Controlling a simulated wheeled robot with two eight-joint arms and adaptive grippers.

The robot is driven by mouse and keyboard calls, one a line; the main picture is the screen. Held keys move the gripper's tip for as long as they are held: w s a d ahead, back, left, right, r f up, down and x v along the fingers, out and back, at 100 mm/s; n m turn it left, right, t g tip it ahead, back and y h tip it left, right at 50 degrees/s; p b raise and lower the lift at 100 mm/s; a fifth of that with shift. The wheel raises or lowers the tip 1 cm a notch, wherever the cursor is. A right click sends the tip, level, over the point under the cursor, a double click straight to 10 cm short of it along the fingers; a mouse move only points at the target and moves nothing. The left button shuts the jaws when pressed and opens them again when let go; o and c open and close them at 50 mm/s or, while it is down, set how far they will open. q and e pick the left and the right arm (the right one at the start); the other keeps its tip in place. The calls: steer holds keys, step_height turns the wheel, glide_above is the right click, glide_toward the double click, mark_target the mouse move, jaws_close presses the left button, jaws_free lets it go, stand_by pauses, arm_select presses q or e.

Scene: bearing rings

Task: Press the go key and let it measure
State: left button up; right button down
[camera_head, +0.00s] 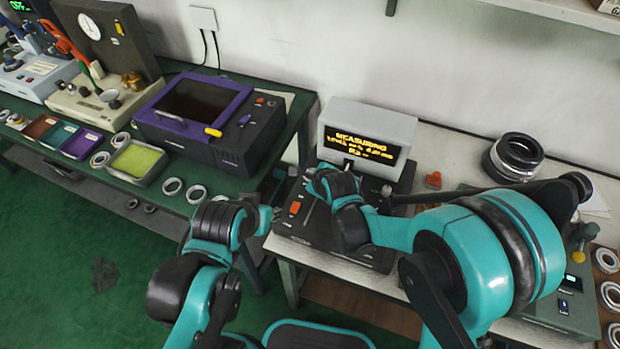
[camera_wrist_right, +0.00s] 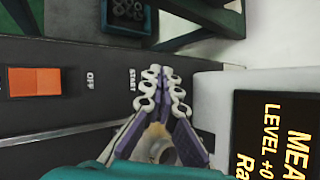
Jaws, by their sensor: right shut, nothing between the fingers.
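The measuring device has a grey display box (camera_head: 370,120) with a lit screen (camera_head: 366,146) reading "MEASURING", a level line and "Ra". Its dark base (camera_head: 345,250) carries an orange rocker switch (camera_head: 295,207), which in the right wrist view (camera_wrist_right: 34,81) lies beside the label "OFF". The label "START" stands right at my right fingertips, and the key there is hidden by them. My right gripper (camera_wrist_right: 163,88) is shut and empty, its tips at or just over the panel; contact cannot be told. My left gripper (camera_head: 268,218) is left of the device, its fingers too small to read.
A purple-edged black machine (camera_head: 215,115) stands on the green table, with several rings and a yellow-green tray (camera_head: 137,162) near it. A large dark ring (camera_head: 515,155) lies right of the display. A gap separates the two tables.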

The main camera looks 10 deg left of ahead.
stand_by(0.4)
steer(key=shift+r+p, duration=0.5)
steer(key=shift+r, duration=0.2)
steer(key=shift+r, duration=0.15)
step_height(320, 180, up, 5)
steer(key=p, duration=0.4)
stand_by(0.4)
